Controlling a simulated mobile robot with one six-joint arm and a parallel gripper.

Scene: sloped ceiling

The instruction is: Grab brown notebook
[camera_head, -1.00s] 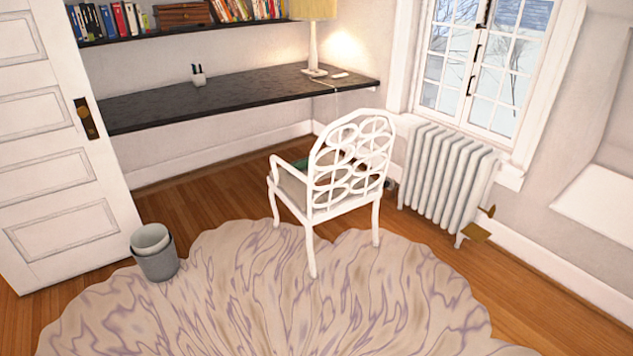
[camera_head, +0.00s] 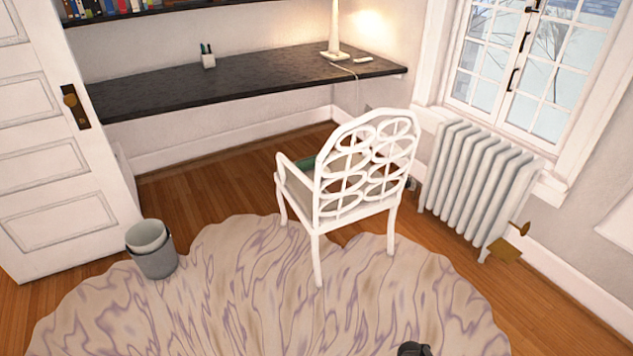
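I cannot make out a brown notebook in this view. A row of books (camera_head: 120,8) stands on the wall shelf at the top left, cut off by the picture's edge, and I cannot single out a brown notebook among them. A small brown object (camera_head: 506,245) is by the radiator's right foot; I cannot tell what it is. A small dark part, likely of my arm, shows at the bottom edge. No gripper fingers are in view.
A dark desk (camera_head: 250,78) holds a lamp (camera_head: 335,40) and a pen cup (camera_head: 208,58). A white chair (camera_head: 350,172) stands before it, with something green on its seat. A bin (camera_head: 153,250) is near the door (camera_head: 55,150). A radiator (camera_head: 478,180) stands right. The rug (camera_head: 250,300) is clear in front.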

